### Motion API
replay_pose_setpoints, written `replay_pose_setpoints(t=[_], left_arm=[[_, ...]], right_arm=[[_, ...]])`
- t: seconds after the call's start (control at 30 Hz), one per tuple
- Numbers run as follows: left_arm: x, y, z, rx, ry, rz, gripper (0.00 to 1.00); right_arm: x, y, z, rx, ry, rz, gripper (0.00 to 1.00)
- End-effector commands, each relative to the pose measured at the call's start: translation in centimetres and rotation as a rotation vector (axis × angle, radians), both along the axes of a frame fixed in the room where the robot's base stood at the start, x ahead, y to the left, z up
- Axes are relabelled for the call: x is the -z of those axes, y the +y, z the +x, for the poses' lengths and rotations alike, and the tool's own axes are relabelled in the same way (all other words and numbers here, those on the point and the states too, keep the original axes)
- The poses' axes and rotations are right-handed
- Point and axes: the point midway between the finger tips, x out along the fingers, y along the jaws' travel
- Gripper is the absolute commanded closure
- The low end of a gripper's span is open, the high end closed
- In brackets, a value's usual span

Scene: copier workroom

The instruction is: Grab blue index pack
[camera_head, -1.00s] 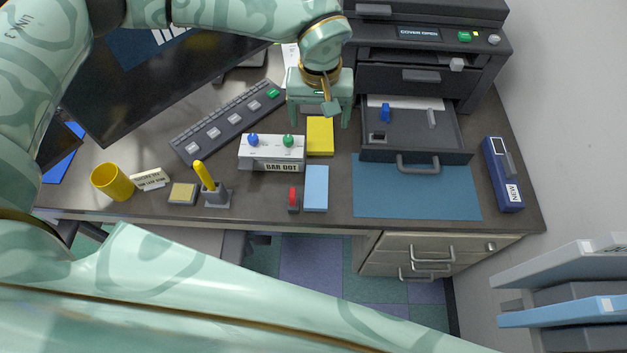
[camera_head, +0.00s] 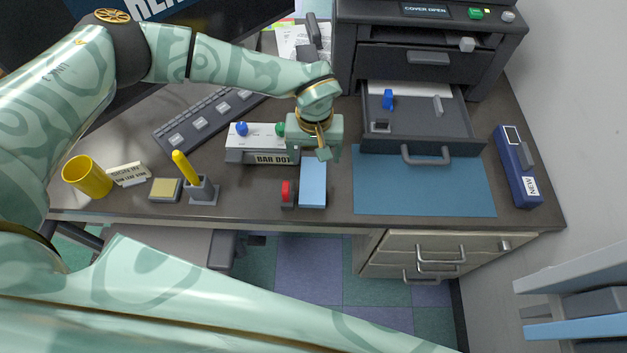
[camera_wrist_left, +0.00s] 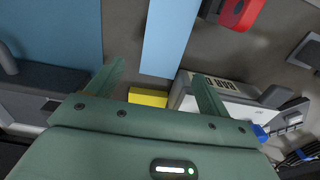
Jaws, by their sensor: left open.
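The blue index pack (camera_head: 313,186) is a light blue slab lying on the desk near its front edge. It also shows in the left wrist view (camera_wrist_left: 169,42), running up between my fingers. My left gripper (camera_head: 314,156) is open and empty above the desk, at the pack's far end; its two fingers also show in the left wrist view (camera_wrist_left: 158,72), spread on either side of the pack's line. A yellow pack (camera_wrist_left: 148,97) lies beyond the blue one, hidden under my gripper in the head view. My right gripper is not in view.
A red-topped stamp (camera_head: 287,189) stands close left of the blue pack. The white BAR DOT box (camera_head: 258,158) is left of my gripper. An open drawer (camera_head: 418,149) and a flat dark blue mat (camera_head: 424,190) lie to the right. A pen holder (camera_head: 203,190) is further left.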

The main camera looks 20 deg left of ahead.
Motion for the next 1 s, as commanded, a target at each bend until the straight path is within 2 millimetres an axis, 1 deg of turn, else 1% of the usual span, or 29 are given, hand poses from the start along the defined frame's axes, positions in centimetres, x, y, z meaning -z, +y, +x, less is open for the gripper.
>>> replay_pose_setpoints(t=[0.17,0.3,0.4,0.47,0.63,0.67,0.7,0.77,0.8,0.83,1.0], left_arm=[[1.3,0.1,0.0,-0.002,0.002,0.0,0.2],[3.8,0.3,0.1,-0.002,0.004,0.0,0.2],[5.2,0.2,0.1,-0.002,0.003,0.0,0.2],[5.6,0.2,0.1,-0.002,0.002,0.0,0.2],[5.4,0.2,0.2,-0.001,0.0,0.0,0.2],[5.4,0.2,0.2,-0.001,0.0,0.0,0.23],[5.4,0.2,0.2,-0.001,0.0,0.0,0.34],[5.4,0.2,0.2,-0.001,0.0,0.0,0.51],[5.4,0.2,0.1,-0.001,0.0,0.0,0.62],[5.4,0.3,0.1,-0.001,0.0,0.0,0.7],[5.4,0.2,0.2,-0.001,0.0,0.0,0.7]], right_arm=[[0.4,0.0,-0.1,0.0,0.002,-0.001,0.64],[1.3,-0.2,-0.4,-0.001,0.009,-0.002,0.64],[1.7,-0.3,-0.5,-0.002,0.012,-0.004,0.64],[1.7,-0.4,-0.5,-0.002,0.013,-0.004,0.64],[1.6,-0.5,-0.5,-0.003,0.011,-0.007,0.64],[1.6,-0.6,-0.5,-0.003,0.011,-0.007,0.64],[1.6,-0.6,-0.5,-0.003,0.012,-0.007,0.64],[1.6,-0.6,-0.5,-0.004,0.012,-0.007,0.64],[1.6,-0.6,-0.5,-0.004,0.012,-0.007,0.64],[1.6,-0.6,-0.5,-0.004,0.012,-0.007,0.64],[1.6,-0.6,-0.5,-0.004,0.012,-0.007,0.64]])
